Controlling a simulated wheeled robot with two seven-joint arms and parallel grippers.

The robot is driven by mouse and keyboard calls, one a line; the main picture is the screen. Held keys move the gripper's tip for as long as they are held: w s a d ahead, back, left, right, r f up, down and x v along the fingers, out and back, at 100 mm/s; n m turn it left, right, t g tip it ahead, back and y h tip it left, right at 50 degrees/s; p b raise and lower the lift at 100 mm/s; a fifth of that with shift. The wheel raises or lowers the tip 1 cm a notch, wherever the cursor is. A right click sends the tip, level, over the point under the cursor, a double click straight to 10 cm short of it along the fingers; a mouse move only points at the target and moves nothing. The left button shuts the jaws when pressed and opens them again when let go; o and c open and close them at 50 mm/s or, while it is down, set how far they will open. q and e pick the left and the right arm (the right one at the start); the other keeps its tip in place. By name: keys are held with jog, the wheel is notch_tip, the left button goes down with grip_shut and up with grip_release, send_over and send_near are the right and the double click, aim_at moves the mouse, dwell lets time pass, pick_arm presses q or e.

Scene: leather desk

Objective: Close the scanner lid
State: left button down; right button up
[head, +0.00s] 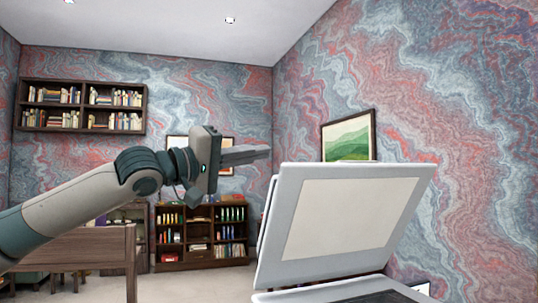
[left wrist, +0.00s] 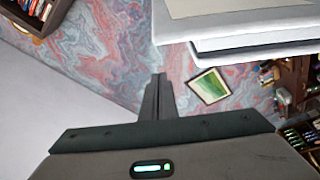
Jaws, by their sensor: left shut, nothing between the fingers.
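The scanner lid (head: 345,222) is a light grey panel with a beige inner pad, standing raised and tilted above the scanner base (head: 345,291) at the bottom of the head view. Only the top part of the base shows. My left gripper (head: 268,153) is shut and empty, level with the lid's top edge and just left of its upper left corner in the picture. In the left wrist view its closed fingers (left wrist: 158,78) point up, and the lid (left wrist: 255,30) is at the upper right, apart from them. My right gripper is not in view.
A wooden piece of furniture (head: 85,248) stands at the lower left under my left arm. Bookcases (head: 200,234) and a wall shelf (head: 82,106) are far behind. A framed picture (head: 349,137) hangs behind the lid. The air above the lid is clear.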

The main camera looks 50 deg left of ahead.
pick_arm(q)
jog(key=d, duration=0.1)
jog(key=d+f, duration=0.1)
jog(key=w+d, duration=0.1)
jog(key=shift+d+f+p, duration=0.2)
jog(key=shift+f+p, duration=0.1)
jog(key=shift+f, duration=0.05)
dwell(0.5)
